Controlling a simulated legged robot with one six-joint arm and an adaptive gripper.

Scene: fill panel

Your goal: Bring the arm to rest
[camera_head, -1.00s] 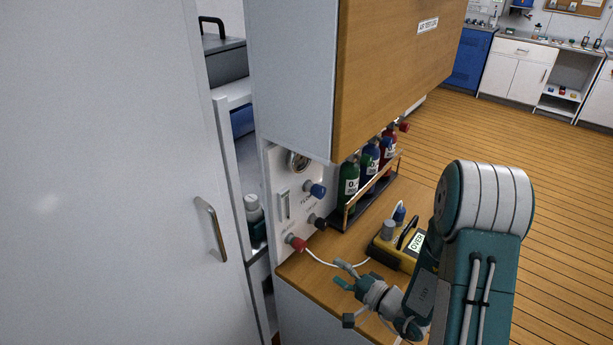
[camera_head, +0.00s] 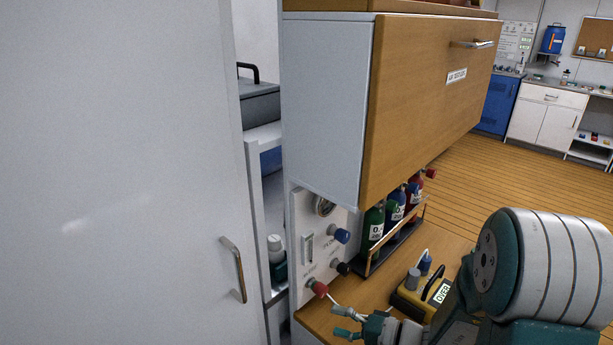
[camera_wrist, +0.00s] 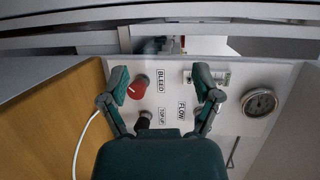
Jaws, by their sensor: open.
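My gripper (camera_head: 347,322) is open and empty in front of the white fill panel (camera_head: 311,271), low in the head view. In the wrist view, its two fingers (camera_wrist: 164,85) spread apart with the panel beyond them. The left finger lies over part of the red BLEED knob (camera_wrist: 139,87), and I cannot tell whether they touch. The red knob also shows in the head view (camera_head: 318,288), just left of the fingers. The TOP UP knob (camera_wrist: 143,119) is partly hidden by the gripper. The blue knob (camera_head: 341,235) is higher on the panel. My arm fills the lower right of the head view.
A yellow device (camera_head: 411,302) labelled OVER stands on the wooden counter (camera_head: 437,243). Green, blue and red bottles (camera_head: 395,213) stand in a rack below the wooden cabinet (camera_head: 428,84). A large pale door (camera_head: 120,170) fills the left. Open floor (camera_head: 500,180) lies to the right.

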